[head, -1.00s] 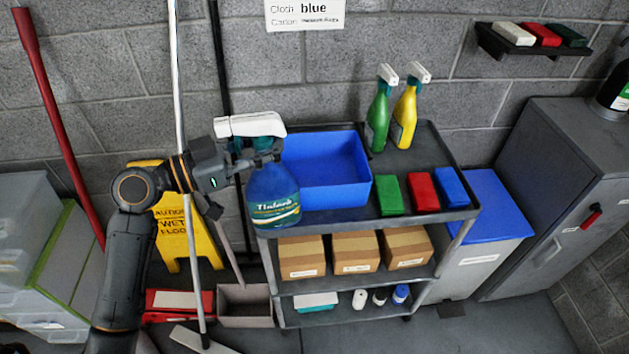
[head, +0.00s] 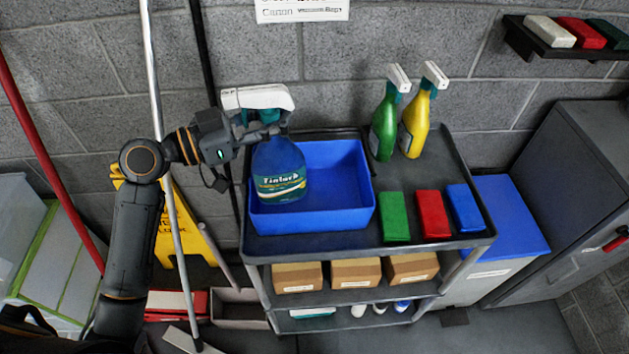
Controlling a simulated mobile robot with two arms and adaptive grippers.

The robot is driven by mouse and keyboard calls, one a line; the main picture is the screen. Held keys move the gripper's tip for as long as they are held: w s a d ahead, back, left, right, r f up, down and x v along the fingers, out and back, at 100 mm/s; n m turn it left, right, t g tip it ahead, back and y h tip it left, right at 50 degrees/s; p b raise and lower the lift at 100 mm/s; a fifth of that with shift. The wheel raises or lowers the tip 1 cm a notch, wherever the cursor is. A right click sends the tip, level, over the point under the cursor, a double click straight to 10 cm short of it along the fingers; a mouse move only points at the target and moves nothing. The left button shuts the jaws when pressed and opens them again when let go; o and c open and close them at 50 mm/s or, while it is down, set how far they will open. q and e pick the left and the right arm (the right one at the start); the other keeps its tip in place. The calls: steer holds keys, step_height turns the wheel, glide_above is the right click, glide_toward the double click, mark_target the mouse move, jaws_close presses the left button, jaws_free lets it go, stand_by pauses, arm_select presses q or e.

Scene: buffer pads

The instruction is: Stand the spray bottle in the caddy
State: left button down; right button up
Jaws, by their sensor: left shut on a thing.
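A blue spray bottle (head: 279,175) with a white and teal trigger head is upright in my left gripper (head: 262,135), which is shut on it near the neck. The blue caddy (head: 345,214), an open box, stands on the left of the cart's top shelf. In the head view the bottle overlaps the caddy's left part. I cannot tell whether its base is above the caddy floor or touching it. My right gripper is not in view.
On the cart top (head: 420,233), a green bottle (head: 385,125) and a yellow bottle (head: 416,125) stand behind green (head: 395,215), red (head: 433,214) and blue (head: 465,208) cloths. Boxes fill the shelf below. A grey cabinet (head: 560,170) is at right, and a yellow floor sign (head: 190,240) at left.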

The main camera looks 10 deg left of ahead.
mark_target(287, 143)
arm_select(q)
steer(key=shift+w+d+f+m+b, duration=0.15)
steer(key=shift+w+m+b, duration=0.15)
steer(key=shift+w+b, duration=0.4)
steer(key=shift+s+d+r+m+g+h+b, duration=0.25)
steer(key=shift+s+m+g+h+b, duration=0.2)
steer(key=shift+g+b, duration=0.45)
steer(key=shift+f+p, duration=0.3)
steer(key=shift+f, duration=0.55)
step_height(287, 143, down, 4)
steer(key=shift+w+r+p, duration=0.1)
steer(key=shift+r+p, duration=0.1)
steer(key=shift+p, duration=0.2)
steer(key=shift+f, duration=0.6)
step_height(287, 143, down, 2)
steer(key=shift+f+p, duration=0.1)
steer(key=shift+p, duration=0.3)
steer(key=shift+f, duration=0.45)
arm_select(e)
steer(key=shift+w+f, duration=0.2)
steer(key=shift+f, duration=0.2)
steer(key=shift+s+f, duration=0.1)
